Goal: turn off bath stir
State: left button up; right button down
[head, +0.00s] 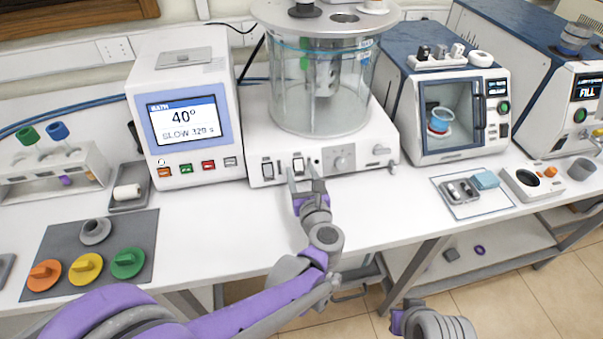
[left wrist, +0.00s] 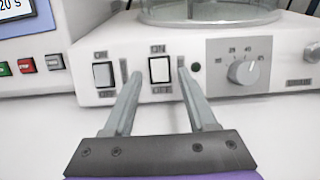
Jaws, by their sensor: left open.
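The glass bath (head: 320,90) stands on a white base (head: 375,168) at the back of the bench. The base's front panel has two rocker switches, a left one (head: 267,169) and a second one (head: 298,165), and a grey dial (head: 341,161). In the left wrist view, the second switch (left wrist: 159,70) lies between my left gripper's fingertips (left wrist: 157,72), and the left switch (left wrist: 103,74) is outside them. My left gripper (head: 306,185) is open and points at the panel; I cannot tell whether it touches. My right gripper (head: 401,318) shows only partly at the bottom edge.
A display unit (head: 188,110) reading BATH 40° and SLOW stands left of the bath. A windowed device (head: 450,110) stands to the right. Coloured caps lie on a dark mat (head: 60,240) at left. The bench front between mat and right tray (head: 470,207) is mostly clear.

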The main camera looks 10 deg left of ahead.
pick_arm(q)
jog(key=v, duration=1)
jog(key=shift+s+d, duration=0.15)
jog(key=shift+s, duration=0.2)
